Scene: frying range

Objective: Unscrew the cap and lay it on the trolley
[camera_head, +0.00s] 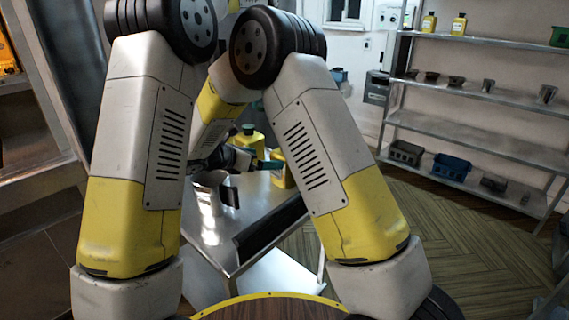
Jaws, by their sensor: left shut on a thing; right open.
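Another yellow bottle (254,140) with a dark green cap (248,129) stands upright behind the left gripper.
My two large arm links cover much of the view. A metal rack (460,111) at the right holds bottles, small pans, a grey crate (405,152) and a blue crate (452,167). The wooden floor (435,240) between rack and trolley is clear.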

